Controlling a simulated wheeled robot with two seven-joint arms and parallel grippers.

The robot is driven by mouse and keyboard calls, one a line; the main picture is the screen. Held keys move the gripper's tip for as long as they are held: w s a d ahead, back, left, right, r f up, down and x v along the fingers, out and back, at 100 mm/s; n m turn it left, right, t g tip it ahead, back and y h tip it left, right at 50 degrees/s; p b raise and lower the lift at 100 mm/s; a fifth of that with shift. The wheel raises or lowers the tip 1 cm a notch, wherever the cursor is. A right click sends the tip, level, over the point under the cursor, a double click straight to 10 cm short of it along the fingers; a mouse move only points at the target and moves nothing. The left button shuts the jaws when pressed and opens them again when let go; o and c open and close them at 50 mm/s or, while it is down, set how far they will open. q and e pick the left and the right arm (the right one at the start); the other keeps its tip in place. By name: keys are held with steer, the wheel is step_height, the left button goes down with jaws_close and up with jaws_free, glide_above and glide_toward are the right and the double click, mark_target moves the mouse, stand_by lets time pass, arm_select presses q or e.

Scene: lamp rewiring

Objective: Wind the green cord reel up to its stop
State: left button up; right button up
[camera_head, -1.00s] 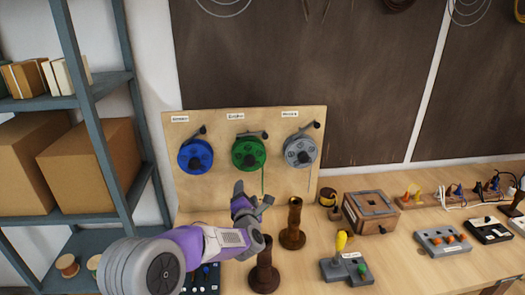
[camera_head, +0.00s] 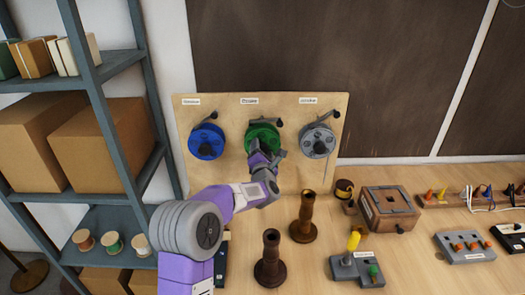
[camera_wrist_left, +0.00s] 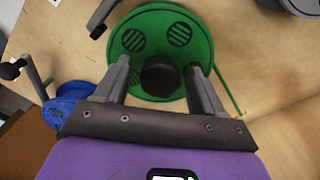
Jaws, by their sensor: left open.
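The green cord reel (camera_head: 262,134) hangs on the upright wooden board between a blue and a grey reel. Its crank (camera_head: 274,121) sticks out at its upper right in the head view. My left gripper (camera_head: 265,153) is in front of the lower part of the green reel and partly hides it. In the left wrist view, the open gripper (camera_wrist_left: 160,80) has its two fingers apart over the green reel (camera_wrist_left: 145,32), either side of its dark hub. Green cord hangs from the reel's side there. Whether the fingers touch the reel I cannot tell. My right gripper is not in view.
The blue reel (camera_head: 206,142) and grey reel (camera_head: 317,143) flank the green one, each with a crank. Two dark brown posts (camera_head: 303,218) stand on the table below. A wooden box (camera_head: 390,208) and switch boxes are further right. Shelves stand at the left.

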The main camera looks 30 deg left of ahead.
arm_select(q)
steer(key=shift+w, duration=0.1)
steer(key=c, duration=1.1)
steer(key=shift+o, duration=0.2)
